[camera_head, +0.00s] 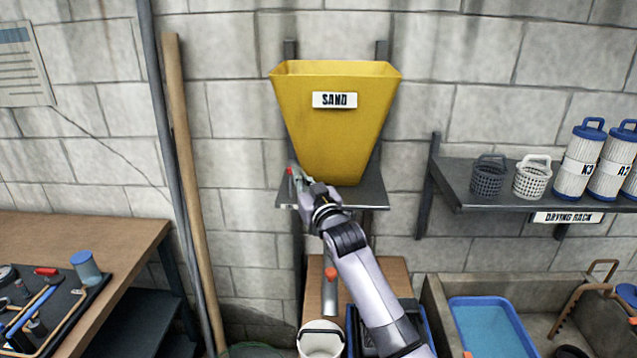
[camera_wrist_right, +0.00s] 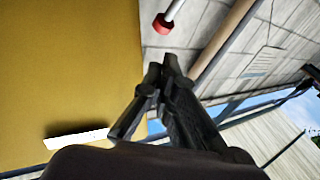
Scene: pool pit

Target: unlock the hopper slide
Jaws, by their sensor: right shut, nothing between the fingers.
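The yellow hopper (camera_head: 336,130), labelled SAND, hangs on the block wall above a dark grey shelf plate (camera_head: 371,194). A small red-tipped pin (camera_head: 290,172) stands at the left side of the hopper's lower end. In the right wrist view a red cap on a pale rod (camera_wrist_right: 163,23) shows just beyond the fingertips, apart from them. My right gripper (camera_head: 298,176) is at the hopper's lower left, beside the red tip. In the wrist view its fingers (camera_wrist_right: 170,64) are shut and empty, with the hopper wall (camera_wrist_right: 70,70) alongside. My arm hides part of the shelf plate.
A grey tube with an orange knob (camera_head: 330,273) is below the hopper, above a white bucket (camera_head: 321,341). A wooden pole (camera_head: 181,140) leans at left. The drying rack (camera_head: 463,187) is at right, a workbench (camera_head: 112,232) at left.

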